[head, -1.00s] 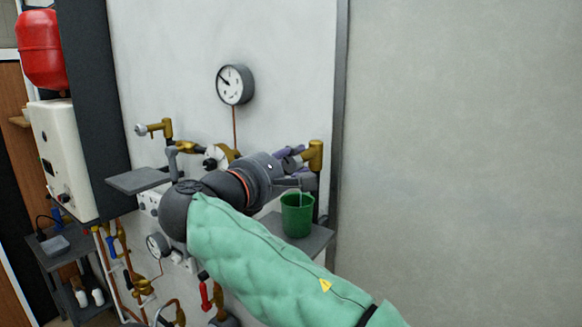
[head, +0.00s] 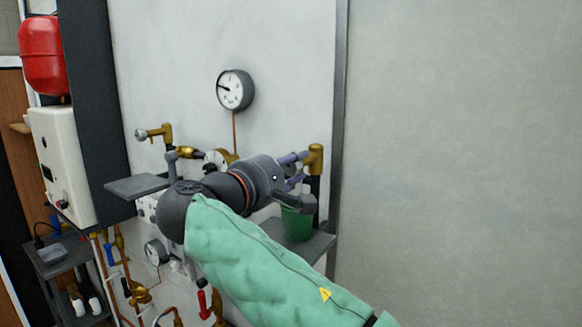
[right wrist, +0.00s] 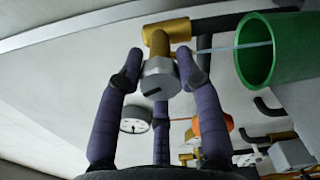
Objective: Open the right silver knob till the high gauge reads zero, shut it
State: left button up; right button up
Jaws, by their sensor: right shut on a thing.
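The right silver knob (right wrist: 160,80) sits on the end of a brass valve (right wrist: 168,32). My right gripper (right wrist: 158,72) has its purple fingers closed around the knob; in the head view the gripper (head: 294,170) mostly hides it. A thin pale stream (right wrist: 232,47) runs from the valve into a green cup (right wrist: 258,52). The cup also shows in the head view (head: 297,226), partly behind the gripper. The high gauge (head: 235,89) is on the wall, its needle pointing left and slightly up; its figures are too small to read. My left gripper is not in view.
The cup stands on a grey shelf (head: 312,247). Another silver knob (head: 141,134) is on a brass valve at the left. A lower gauge (head: 156,252) and copper pipes are below my arm. The wall at right is bare.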

jog(key=shift+d+r, duration=0.1)
jog(key=o, duration=1.2)
jog(key=shift+w, duration=0.1)
jog(key=shift+c, duration=0.2)
jog(key=shift+w, duration=0.1)
jog(key=v, duration=1.2)
